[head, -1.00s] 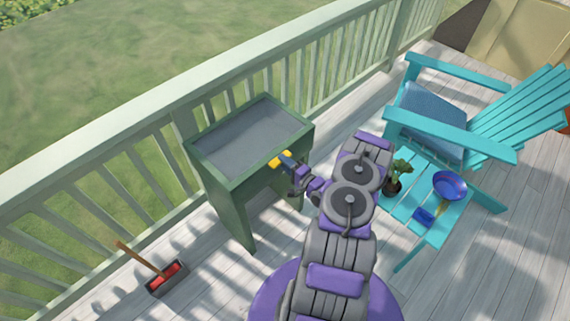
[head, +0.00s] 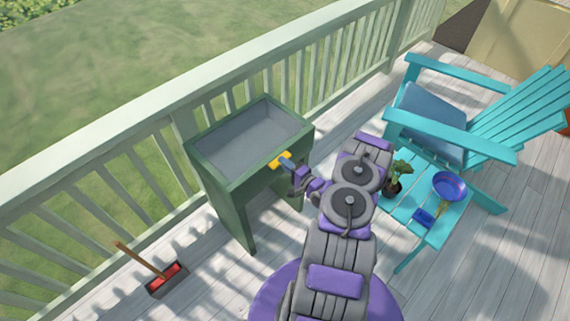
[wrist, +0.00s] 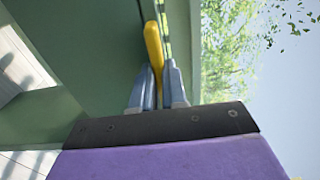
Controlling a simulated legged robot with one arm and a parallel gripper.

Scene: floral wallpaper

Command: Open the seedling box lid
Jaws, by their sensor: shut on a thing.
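The seedling box (head: 225,200) is a dark green box on legs against the porch railing. It also shows in the wrist view (wrist: 90,40) as a green wall beside my fingers. Its top has a green rim around a recessed grey surface (head: 250,135); I cannot tell the lid apart from the inside. A yellow handle (head: 275,162) sits at the box's front edge. My gripper (head: 286,163) is shut on this handle. In the wrist view, the yellow handle (wrist: 153,45) stands between the blue fingers of my gripper (wrist: 157,75), which hide its lower end.
A turquoise chair (head: 455,135) with a blue cushion (head: 430,115) stands at the right. A dustpan-like item (head: 166,280) lies on the deck at lower left. The railing (head: 330,60) runs behind the box.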

